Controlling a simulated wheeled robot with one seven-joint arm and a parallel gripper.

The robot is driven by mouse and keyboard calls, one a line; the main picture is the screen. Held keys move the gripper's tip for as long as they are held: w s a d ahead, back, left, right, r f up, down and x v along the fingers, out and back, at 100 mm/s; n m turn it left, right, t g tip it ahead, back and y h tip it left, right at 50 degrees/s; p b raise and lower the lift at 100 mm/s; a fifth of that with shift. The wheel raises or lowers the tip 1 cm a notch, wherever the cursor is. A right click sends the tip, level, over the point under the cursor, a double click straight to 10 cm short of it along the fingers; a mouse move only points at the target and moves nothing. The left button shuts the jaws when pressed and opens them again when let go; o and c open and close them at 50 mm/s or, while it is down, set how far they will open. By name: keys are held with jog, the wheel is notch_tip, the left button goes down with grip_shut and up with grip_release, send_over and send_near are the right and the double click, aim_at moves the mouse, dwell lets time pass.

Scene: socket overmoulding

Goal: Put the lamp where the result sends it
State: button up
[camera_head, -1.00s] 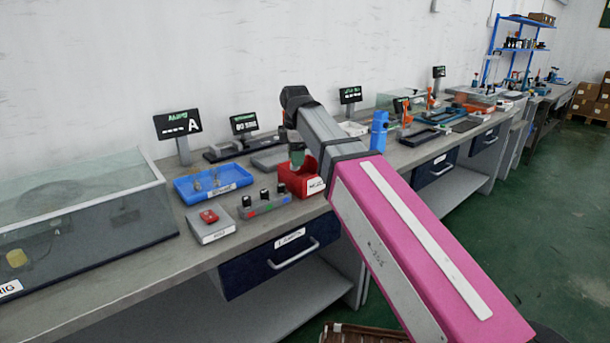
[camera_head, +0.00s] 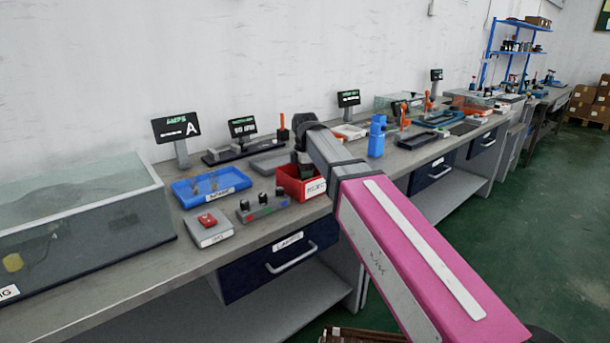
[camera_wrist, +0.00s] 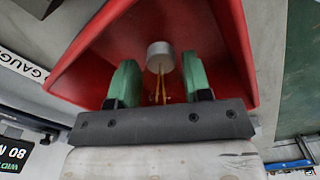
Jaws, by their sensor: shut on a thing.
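My gripper (camera_wrist: 156,85) has green fingers and is shut on a small lamp, with a pale grey round end (camera_wrist: 160,55) and thin yellowish leads (camera_wrist: 158,88) showing between the fingers. The fingers point into the red bin (camera_wrist: 225,30), whose walls surround them in the wrist view. In the head view the red bin (camera_head: 290,180) stands on the bench below the end of my arm, and the fingers are largely hidden there. The lamp cannot be made out in the head view. I cannot tell whether it touches the bin floor.
A blue tray (camera_head: 182,200) with small parts sits left of the bin. In front are a grey block with knobs (camera_head: 262,208) and a box with a red button (camera_head: 212,232). Small screens (camera_head: 176,128) stand behind. A glass-sided tank (camera_head: 90,230) fills the bench's left.

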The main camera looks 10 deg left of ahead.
jog(key=shift+f, duration=0.1)
jog(key=o, duration=0.9)
notch_tip(320, 180, up, 12)
jog(key=shift+r, duration=0.15)
dwell(0.4)
